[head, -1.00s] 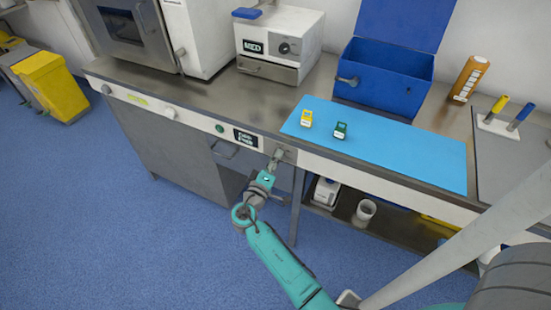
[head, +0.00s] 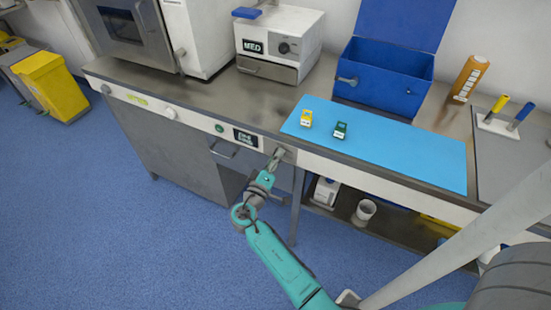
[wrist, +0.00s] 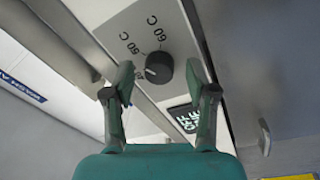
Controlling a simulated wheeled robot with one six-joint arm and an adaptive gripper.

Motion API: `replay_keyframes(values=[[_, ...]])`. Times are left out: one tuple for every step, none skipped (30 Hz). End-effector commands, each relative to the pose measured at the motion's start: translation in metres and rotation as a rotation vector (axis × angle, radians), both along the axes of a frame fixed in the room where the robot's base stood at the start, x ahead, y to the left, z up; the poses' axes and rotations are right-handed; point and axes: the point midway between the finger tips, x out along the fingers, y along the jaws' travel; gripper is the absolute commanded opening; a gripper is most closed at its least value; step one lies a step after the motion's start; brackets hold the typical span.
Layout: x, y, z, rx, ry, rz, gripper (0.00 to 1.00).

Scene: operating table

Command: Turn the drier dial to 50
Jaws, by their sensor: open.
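The drier dial (wrist: 159,67) is a round black knob on the white front panel, with a few temperature marks printed beside it. One mark reads 60 C and another looks like 50 C or 60 C; the knob's exact setting is not clear. My gripper (wrist: 160,84) is open, with one finger on each side of the dial in the wrist view; I cannot tell whether either touches it. In the head view my gripper (head: 277,158) is at the counter's front panel and covers the dial. A small display (head: 245,138) sits left of it; its text is unreadable.
A green button (head: 219,128) and a white knob (head: 170,113) are farther left on the panel.

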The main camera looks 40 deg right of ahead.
Motion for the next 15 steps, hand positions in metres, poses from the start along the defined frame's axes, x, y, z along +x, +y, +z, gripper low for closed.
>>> replay_keyframes(values=[[0.000, 0.001, 0.000, 0.000, 0.000, 0.001, 0.57], [0.000, 0.002, 0.000, 0.000, 0.000, 0.001, 0.57], [-0.001, 0.003, 0.000, 0.000, 0.000, 0.001, 0.57], [-0.001, 0.006, 0.000, -0.001, 0.000, 0.002, 0.57], [-0.002, 0.008, 0.000, 0.000, 0.000, 0.003, 0.57], [-0.004, 0.013, -0.001, -0.001, 0.000, 0.004, 0.57], [-0.006, 0.017, -0.001, -0.001, 0.000, 0.004, 0.57], [-0.008, 0.021, -0.002, -0.001, 0.000, 0.004, 0.57], [-0.010, 0.028, -0.003, -0.001, 0.001, 0.005, 0.57], [-0.013, 0.033, -0.003, 0.000, 0.001, 0.004, 0.57], [-0.015, 0.040, -0.004, -0.001, 0.001, 0.006, 0.57], [-0.018, 0.047, -0.004, -0.001, 0.000, 0.005, 0.57], [-0.020, 0.053, -0.005, -0.001, 0.000, 0.006, 0.57], [-0.023, 0.058, -0.005, -0.001, 0.000, 0.005, 0.57], [-0.026, 0.066, -0.006, -0.001, 0.000, 0.006, 0.57]])
